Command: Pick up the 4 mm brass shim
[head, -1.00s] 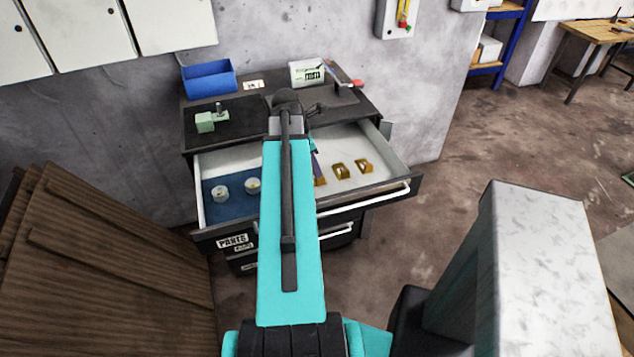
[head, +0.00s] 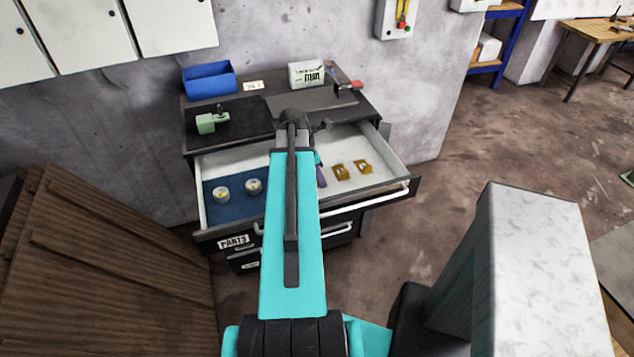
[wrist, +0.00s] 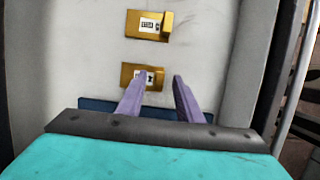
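Brass shims lie on the pale floor of the open drawer. In the head view I see one (head: 340,172) and another (head: 363,166) at the drawer's right. The wrist view shows two brass pieces with small labels, a farther one (wrist: 140,32) and a nearer one (wrist: 128,72). The labels are too small to read, so I cannot tell which is 4 mm. My gripper (wrist: 160,77) is open, with its two purple fingers apart. The left fingertip overlaps the nearer piece in the picture; contact is not clear. My arm hides part of the drawer in the head view.
The drawer (head: 405,188) has raised walls around the pieces. Two round pale parts (head: 221,194) (head: 253,186) sit on a blue mat (head: 225,213) at its left. The cabinet top holds a blue bin (head: 209,82), a green part (head: 206,124) and a white box (head: 306,74).

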